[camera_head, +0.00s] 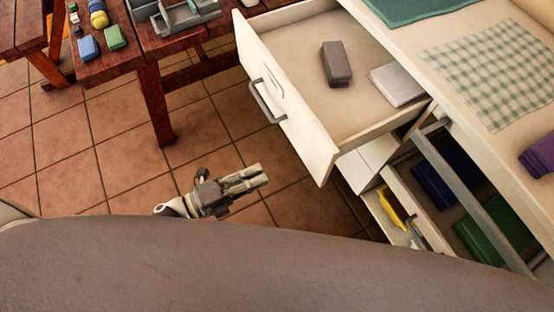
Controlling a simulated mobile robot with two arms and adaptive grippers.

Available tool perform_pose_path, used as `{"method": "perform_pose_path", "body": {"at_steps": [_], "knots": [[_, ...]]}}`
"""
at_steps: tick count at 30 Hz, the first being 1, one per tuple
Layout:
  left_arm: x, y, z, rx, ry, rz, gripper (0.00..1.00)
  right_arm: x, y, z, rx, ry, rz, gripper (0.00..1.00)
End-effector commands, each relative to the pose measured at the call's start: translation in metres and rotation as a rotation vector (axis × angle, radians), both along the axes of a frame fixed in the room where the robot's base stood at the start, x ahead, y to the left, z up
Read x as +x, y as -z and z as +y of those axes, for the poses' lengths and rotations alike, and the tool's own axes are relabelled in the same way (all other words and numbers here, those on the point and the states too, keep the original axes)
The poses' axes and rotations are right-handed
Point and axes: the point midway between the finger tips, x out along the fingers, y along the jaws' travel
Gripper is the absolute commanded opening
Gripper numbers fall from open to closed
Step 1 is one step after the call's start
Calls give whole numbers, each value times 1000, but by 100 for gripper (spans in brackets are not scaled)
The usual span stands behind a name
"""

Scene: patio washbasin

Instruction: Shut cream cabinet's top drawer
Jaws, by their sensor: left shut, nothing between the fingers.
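The cream cabinet's top drawer (296,125) stands pulled far out toward the left. Its front panel carries a grey bar handle (266,103). Inside it lie a dark grey block (336,64) and a pale folded cloth (398,84). The cream cabinet (420,43) fills the right of the view. My left gripper (262,176) is shut and empty, in front of the drawer's near end and to the left of it, apart from the panel. My right gripper is not in view.
A checked cloth (487,75) lies on the cabinet top. A red-brown wooden table (150,79) stands upper left; tiled floor (120,165) is clear between.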

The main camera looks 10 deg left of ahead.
Motion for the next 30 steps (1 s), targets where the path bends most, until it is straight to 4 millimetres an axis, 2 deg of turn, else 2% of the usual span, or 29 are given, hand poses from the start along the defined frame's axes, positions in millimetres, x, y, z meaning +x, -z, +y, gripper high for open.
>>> {"method": "perform_pose_path", "body": {"at_steps": [12,18,24,30], "knots": [[52,-1,-68,-5,-4,1,0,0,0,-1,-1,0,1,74],[70,0,-93,-4,-5,3,0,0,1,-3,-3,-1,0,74],[77,1,-104,-2,-5,5,0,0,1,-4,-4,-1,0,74],[78,1,-105,-2,-5,6,0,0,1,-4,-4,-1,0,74]]}}
